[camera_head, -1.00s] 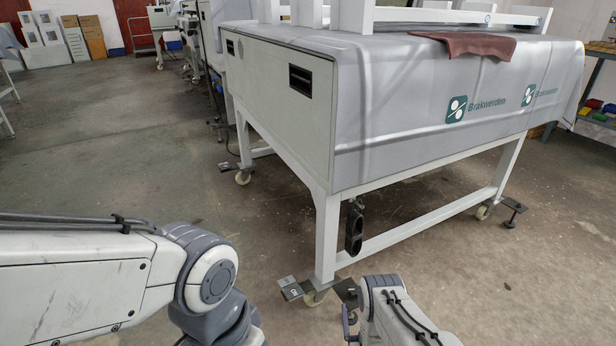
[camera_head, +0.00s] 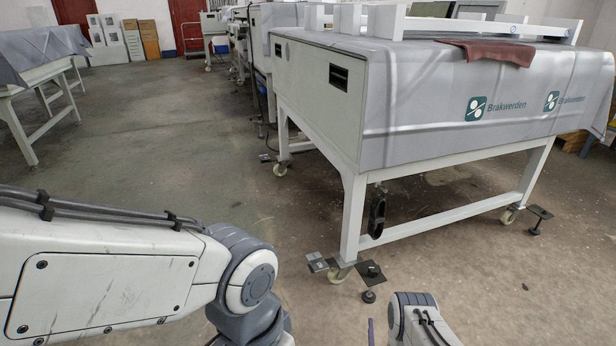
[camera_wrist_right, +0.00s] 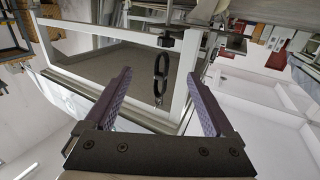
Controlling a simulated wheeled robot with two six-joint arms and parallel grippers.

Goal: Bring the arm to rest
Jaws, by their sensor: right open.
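My right gripper (camera_wrist_right: 158,78) is open and empty in the right wrist view, its two purple fingers spread wide apart. In the head view only a purple sliver of the right gripper (camera_head: 371,333) shows at the bottom edge, beside the pale wrist of my right arm (camera_head: 424,322). It is in front of the near leg of the draped machine table. My left arm (camera_head: 110,270) comes in from the left with its elbow bent downward. Its gripper is below the picture and hidden.
A white-legged machine table (camera_head: 318,95) with a grey cover (camera_head: 430,120) stands ahead on castors, with foot pads near the floor. A reddish cloth (camera_head: 490,52) lies on it. Another draped table (camera_head: 40,52) is at far left. The floor (camera_head: 190,130) between them is clear.

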